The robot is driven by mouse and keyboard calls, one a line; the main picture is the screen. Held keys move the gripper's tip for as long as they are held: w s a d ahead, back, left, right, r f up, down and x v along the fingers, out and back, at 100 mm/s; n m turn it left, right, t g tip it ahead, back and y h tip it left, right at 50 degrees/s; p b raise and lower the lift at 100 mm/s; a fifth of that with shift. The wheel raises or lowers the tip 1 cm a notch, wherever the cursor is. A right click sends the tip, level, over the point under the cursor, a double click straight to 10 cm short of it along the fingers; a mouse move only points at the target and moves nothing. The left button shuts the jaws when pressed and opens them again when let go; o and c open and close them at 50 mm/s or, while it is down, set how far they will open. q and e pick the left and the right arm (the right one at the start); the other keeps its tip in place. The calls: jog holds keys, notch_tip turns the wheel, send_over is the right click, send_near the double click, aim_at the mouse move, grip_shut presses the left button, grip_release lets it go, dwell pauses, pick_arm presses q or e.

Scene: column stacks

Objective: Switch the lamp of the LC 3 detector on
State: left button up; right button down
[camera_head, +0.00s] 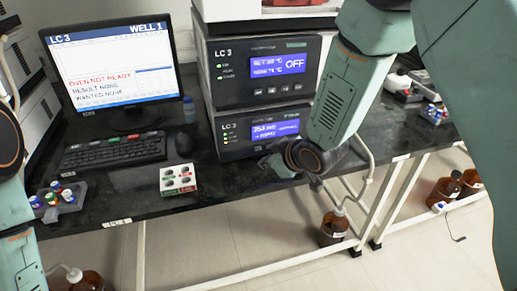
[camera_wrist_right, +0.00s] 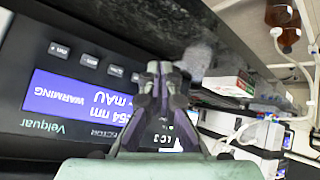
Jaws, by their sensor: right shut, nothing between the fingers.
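The LC 3 detector (camera_head: 236,146) is the lower module of the LC 3 stack in the head view. Its blue screen (camera_head: 274,130) is lit. In the right wrist view the detector (camera_wrist_right: 60,40) appears upside down, and its screen (camera_wrist_right: 75,105) reads 254 nm, mAU and WARMING. Small dark buttons line the panel beside the screen. My right gripper (camera_head: 275,166) is in front of the detector's lower right part. In the right wrist view the gripper's fingertips (camera_wrist_right: 160,72) are together and empty, close to the panel's button row; contact cannot be told. My left gripper is out of view.
The LC 3 oven module (camera_head: 228,85) sits above the detector and shows OFF. Brown bottles (camera_head: 333,229) stand below.

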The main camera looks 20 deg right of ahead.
jog(key=shift+s, duration=1.2)
jog(key=s+d+f+m+g+h, duration=0.1)
jog(key=s+f, duration=0.5)
jog(key=s, duration=0.6)
jog(key=s+d+f+m+g+h, duration=0.1)
jog(key=s+d+f+m+g, duration=0.2)
jog(key=s, duration=0.9)
jog(key=s+d+f+m+g+h, duration=0.1)
jog(key=s+f+m+g, duration=0.3)
jog(key=s+f, duration=0.5)
jog(key=s+d, duration=0.1)
jog(key=s, duration=0.2)
jog(key=shift+f+g, duration=0.15)
jog(key=shift+g, duration=0.25)
